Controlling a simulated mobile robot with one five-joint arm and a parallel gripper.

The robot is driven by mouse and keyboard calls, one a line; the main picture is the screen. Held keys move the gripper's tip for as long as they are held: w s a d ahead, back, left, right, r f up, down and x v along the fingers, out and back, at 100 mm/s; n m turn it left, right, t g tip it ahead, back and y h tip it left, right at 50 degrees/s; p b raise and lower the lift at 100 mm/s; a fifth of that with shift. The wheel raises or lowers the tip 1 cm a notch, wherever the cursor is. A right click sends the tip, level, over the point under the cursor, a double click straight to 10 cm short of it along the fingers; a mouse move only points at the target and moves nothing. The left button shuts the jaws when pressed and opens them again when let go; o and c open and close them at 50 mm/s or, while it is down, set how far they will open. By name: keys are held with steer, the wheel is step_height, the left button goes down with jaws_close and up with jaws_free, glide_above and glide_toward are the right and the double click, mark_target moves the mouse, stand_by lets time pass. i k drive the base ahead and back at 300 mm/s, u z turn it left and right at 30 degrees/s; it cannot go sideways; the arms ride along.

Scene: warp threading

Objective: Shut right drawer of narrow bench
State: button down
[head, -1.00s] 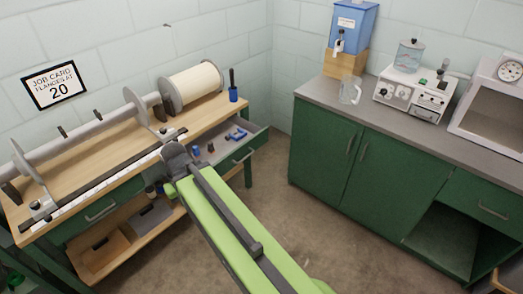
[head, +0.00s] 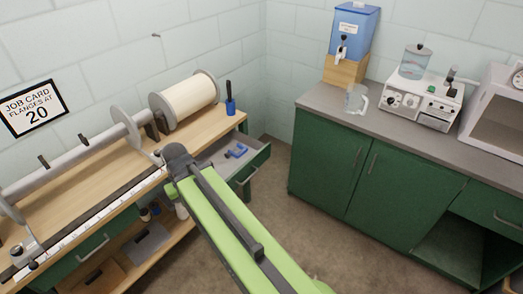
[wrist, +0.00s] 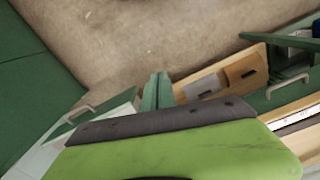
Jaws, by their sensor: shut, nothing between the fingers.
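The narrow bench (head: 95,190) has a wooden top and green frame. Its right drawer (head: 252,171) stands open, with a grey handle on the green front and small blue items inside. My gripper (head: 176,158) is at the far end of my lime-green arm, in front of the bench and left of the open drawer in the head view. It is shut and empty. My arm hides part of the drawer.
The bench's left drawer (head: 90,246) looks closed. A lower shelf holds trays (wrist: 203,86). A beam with flanges and a white spool (head: 190,97) stand on top. A green cabinet (head: 385,190) stands to the right. Brown floor (head: 310,225) between them is clear.

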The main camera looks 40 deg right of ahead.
mark_target(235, 172)
steer(key=u, duration=0.05)
steer(key=i, duration=0.95)
